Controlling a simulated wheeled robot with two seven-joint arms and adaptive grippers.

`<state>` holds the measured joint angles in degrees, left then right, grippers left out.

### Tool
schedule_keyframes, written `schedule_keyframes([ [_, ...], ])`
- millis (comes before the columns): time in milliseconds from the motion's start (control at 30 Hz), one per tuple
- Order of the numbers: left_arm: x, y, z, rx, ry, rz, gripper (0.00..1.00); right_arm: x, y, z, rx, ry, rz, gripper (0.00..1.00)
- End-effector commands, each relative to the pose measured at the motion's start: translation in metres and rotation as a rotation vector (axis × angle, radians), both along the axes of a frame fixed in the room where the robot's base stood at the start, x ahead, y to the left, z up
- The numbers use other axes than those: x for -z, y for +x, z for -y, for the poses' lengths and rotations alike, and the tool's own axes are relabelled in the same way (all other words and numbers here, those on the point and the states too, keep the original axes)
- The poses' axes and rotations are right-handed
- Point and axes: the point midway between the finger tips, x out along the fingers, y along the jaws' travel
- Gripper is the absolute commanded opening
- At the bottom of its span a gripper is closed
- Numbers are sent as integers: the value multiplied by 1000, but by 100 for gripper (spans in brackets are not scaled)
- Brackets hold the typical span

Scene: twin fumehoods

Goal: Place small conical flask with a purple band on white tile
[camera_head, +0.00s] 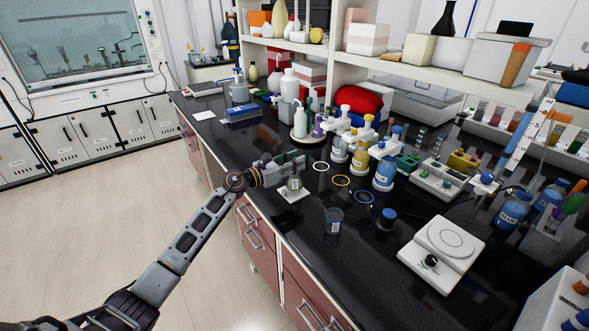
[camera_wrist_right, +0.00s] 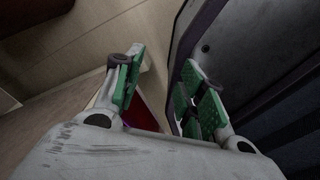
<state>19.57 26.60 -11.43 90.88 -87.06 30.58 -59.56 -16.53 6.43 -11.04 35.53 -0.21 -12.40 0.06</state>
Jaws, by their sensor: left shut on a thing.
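My left gripper (camera_head: 290,166) reaches over the black bench and is shut on the small conical flask (camera_head: 294,184), at its upper part. The flask looks small, clear and greenish, and its purple band cannot be made out. The gripper hides its neck. The flask is upright over the white tile (camera_head: 292,198), a small pale square near the bench's front edge. I cannot tell whether its base touches the tile. My right gripper (camera_wrist_right: 160,80) is open and empty in the right wrist view, its green-padded fingers apart. It does not show in the head view.
White, yellow and blue rings (camera_head: 341,181) lie right of the tile. A beaker (camera_head: 334,222) and a dark-blue-capped bottle (camera_head: 387,218) stand nearer the front. A white balance (camera_head: 442,250) is at the right. Reagent bottles (camera_head: 385,172) stand behind the rings. Bare bench lies left of the gripper.

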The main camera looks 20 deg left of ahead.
Motion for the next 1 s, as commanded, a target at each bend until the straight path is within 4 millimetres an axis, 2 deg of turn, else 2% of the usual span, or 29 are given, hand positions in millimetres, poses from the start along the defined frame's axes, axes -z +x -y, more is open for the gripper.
schedule_keyframes([
  [200, 14, 0, 0, 0, -1, 1, 0, 11, 2, 26, -3, -27, 3, 40],
  [300, 16, 0, 0, 0, -1, 1, 0, 12, 5, 31, -3, -33, 6, 40],
  [600, 15, 0, 0, 0, -1, 1, 0, 10, 19, 24, -1, -25, 22, 40],
  [867, 19, 0, 0, 0, -1, 1, 0, 14, 15, 21, 0, -22, 18, 40],
  [900, 19, 0, 0, 0, 0, 0, 33, 14, 14, 21, -1, -22, 17, 40],
  [1000, 18, 0, 0, 0, 0, 0, 46, 14, 12, 23, -2, -24, 14, 40],
])
